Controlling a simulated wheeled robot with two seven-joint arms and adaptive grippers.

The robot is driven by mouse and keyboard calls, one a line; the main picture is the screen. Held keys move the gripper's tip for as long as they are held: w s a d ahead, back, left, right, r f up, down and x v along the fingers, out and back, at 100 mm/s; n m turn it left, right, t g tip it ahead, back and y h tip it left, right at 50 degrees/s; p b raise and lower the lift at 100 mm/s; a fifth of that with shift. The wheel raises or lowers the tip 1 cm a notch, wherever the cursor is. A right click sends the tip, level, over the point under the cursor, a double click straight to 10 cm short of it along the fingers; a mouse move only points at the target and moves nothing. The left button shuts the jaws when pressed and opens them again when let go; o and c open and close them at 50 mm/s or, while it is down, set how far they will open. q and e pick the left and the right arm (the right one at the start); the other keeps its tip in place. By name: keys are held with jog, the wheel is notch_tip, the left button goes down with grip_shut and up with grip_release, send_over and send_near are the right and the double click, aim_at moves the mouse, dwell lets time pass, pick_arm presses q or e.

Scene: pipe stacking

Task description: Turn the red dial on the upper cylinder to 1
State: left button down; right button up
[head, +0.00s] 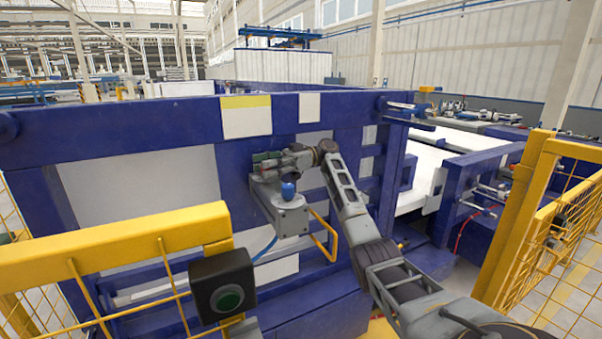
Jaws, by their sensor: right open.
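My right gripper (262,163) is at the blue machine's front, at the upper end of a grey cylinder unit (291,216). It is open, with its fingers pointing left. It is small in view, and I cannot tell whether it touches the unit. A blue knob (288,190) sits on top of the unit. I cannot make out a red dial or any numbers; the gripper covers the area just above the unit. My left gripper is not in view.
A yellow fence (130,238) with a black box and green button (222,285) stands at front left. Another yellow fence (530,215) is at right. A bent yellow pipe (331,240) and blue hose (266,248) are near the unit. The blue frame (120,125) lies behind.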

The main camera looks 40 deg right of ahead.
jog(key=shift+m+t+h, duration=0.4)
jog(key=shift+m+t, duration=0.8)
jog(key=shift+t, duration=0.6)
jog(key=shift+m+t+h, duration=0.6)
jog(key=shift+m+t, duration=0.4)
jog(key=shift+t, duration=0.3)
jog(key=shift+m+t+h+p, duration=0.4)
jog(key=shift+m+t+h, duration=0.4)
jog(key=shift+t, duration=0.3)
